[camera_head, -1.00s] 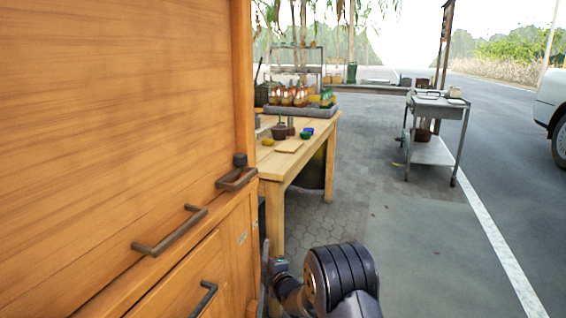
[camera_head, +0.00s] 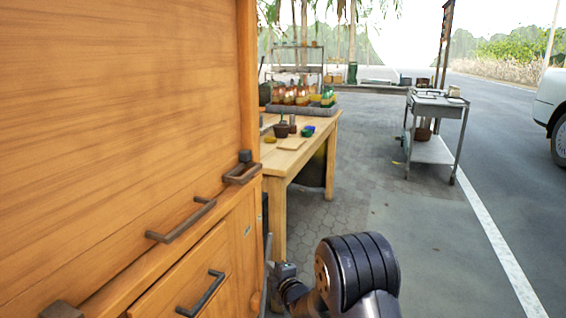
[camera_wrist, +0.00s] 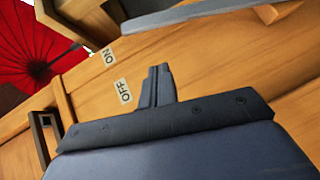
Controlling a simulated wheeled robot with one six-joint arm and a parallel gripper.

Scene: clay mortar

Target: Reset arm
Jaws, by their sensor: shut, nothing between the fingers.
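My arm shows at the bottom of the head view, with a dark ribbed joint right of the wooden cabinet (camera_head: 130,110). In the wrist view my gripper (camera_wrist: 158,72) is shut and empty, its dark fingers together. It points at the cabinet's wooden face (camera_wrist: 200,70), which carries the labels "ON" (camera_wrist: 108,56) and "OFF" (camera_wrist: 123,91). I cannot tell whether the fingertips touch the wood. In the head view my fingers cannot be made out.
Dark handles (camera_head: 181,221) stick out from the cabinet close to my arm. A wooden table (camera_head: 316,140) with bottles and small pots stands beyond. A metal cart (camera_head: 436,108) stands at the right. The paved floor between is clear.

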